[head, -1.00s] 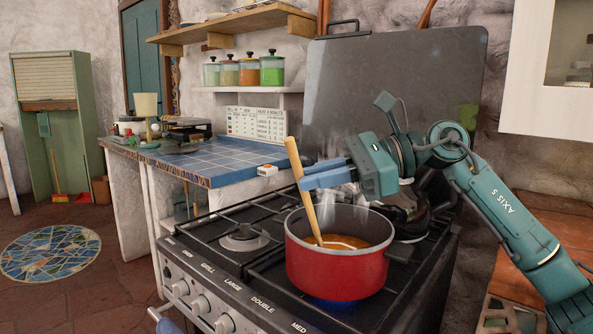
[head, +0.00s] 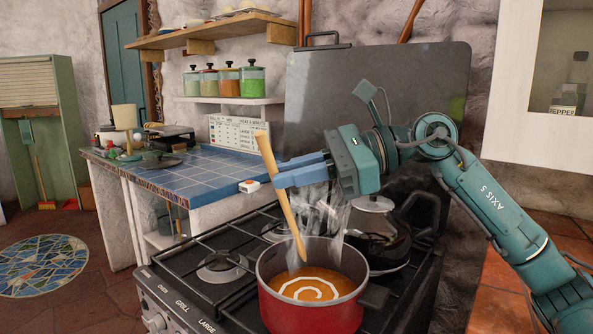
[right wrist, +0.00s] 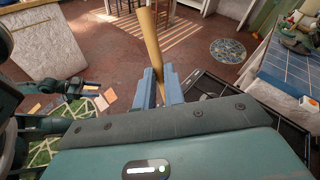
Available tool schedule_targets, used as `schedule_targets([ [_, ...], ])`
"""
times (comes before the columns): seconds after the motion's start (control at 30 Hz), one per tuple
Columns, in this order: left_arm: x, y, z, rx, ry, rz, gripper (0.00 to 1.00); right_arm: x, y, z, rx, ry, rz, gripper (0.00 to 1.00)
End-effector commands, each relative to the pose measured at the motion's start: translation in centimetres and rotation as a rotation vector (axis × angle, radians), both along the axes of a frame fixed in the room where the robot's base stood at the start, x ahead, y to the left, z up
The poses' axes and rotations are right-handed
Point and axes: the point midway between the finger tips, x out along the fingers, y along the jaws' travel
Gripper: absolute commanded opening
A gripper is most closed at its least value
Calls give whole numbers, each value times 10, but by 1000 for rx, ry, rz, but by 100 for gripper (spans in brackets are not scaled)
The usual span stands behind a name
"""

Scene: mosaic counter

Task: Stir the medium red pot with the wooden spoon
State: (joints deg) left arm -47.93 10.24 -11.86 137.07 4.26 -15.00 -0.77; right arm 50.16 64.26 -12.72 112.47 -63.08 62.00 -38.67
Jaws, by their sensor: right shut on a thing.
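The medium red pot (head: 312,312) stands on the stove burner and holds orange soup (head: 335,287) with a pale swirl on its surface. My right gripper (head: 277,174) is shut on the wooden spoon (head: 283,207), above and behind the pot. The spoon is tilted, its top leaning left, and its lower end is inside the pot's rim, near the back of the soup. I cannot tell how deep the tip is. In the right wrist view the spoon handle (right wrist: 150,45) stands between the blue fingers (right wrist: 160,88).
A lidded pan (head: 378,235) stands on the stove behind the pot. The front left burner (head: 222,268) is empty. A blue tiled counter (head: 205,168) is at the left, with a small white box (head: 249,186) at its edge. Steam rises above the pot.

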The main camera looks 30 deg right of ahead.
Motion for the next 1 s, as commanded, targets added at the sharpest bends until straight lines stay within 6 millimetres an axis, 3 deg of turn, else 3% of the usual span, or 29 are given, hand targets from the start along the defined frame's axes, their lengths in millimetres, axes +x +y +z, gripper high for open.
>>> schedule_targets([
  [0.27, 2, 1, -1, -6, 21, 6, 55, -2, 4, 11, 1, 0, 0, 0],
  [0.7, 1, 0, 34, -6, 20, 2, 55, -1, 4, 49, 2, 2, 1, 0],
  [1.0, 1, 0, 34, -6, 20, 2, 55, -1, 4, 49, 2, 2, 1, 0],
])
